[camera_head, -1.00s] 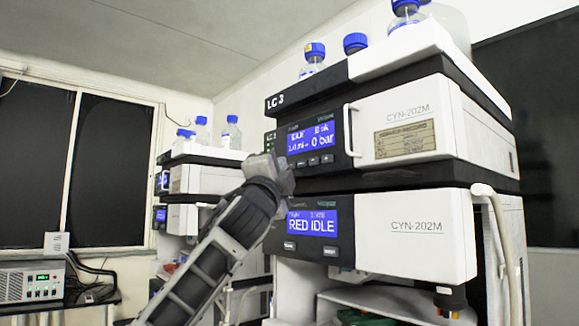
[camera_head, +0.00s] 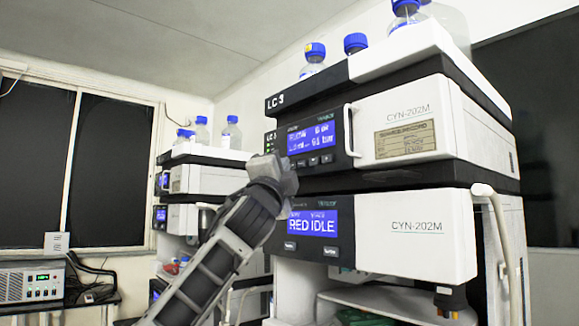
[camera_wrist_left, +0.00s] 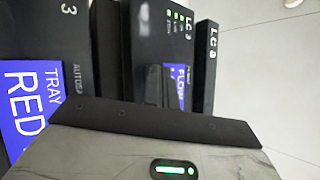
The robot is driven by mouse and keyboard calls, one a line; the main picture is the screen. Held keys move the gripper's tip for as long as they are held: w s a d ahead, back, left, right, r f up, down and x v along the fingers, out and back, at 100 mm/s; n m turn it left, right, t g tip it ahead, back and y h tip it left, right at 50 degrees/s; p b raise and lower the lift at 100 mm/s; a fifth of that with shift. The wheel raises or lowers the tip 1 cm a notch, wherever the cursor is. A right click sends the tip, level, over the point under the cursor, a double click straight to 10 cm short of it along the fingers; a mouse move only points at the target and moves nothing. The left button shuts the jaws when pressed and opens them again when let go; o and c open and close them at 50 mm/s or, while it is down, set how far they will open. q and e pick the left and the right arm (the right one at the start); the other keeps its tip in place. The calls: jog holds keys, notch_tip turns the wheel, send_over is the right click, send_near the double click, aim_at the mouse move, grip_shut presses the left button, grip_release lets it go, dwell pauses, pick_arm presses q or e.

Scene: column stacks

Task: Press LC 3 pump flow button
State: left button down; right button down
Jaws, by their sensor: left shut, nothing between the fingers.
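The LC 3 stack (camera_head: 276,103) stands at the centre right in the head view. Its upper pump panel has a blue display (camera_head: 314,138) with small text that seems to include a bar reading, and a row of small buttons (camera_head: 313,161) below it. My left gripper (camera_head: 287,174) is shut and empty, at the lower left of that panel, covering its corner; whether it touches a button cannot be told. In the left wrist view the pump display (camera_wrist_left: 179,83) is turned sideways and starts with FLOW. My gripper's body fills the bottom of that view. My right gripper is not in view.
A door handle (camera_head: 348,130) sticks out right of the pump panel. A second stack (camera_head: 205,178) stands behind at the left. Blue-capped bottles (camera_head: 313,58) stand on top. Open space lies left of the stack.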

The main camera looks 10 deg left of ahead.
pick_arm(q)
jog(key=shift+s+a, duration=0.1)
jog(key=shift+s, duration=0.05)
jog(key=shift+s+a, duration=0.4)
jog(key=shift+s, duration=0.15)
jog(key=s+a, duration=0.1)
jog(key=s, duration=0.1)
jog(key=s+a+b, duration=0.1)
jog(key=s+a, duration=0.1)
dwell(0.4)
dwell(0.7)
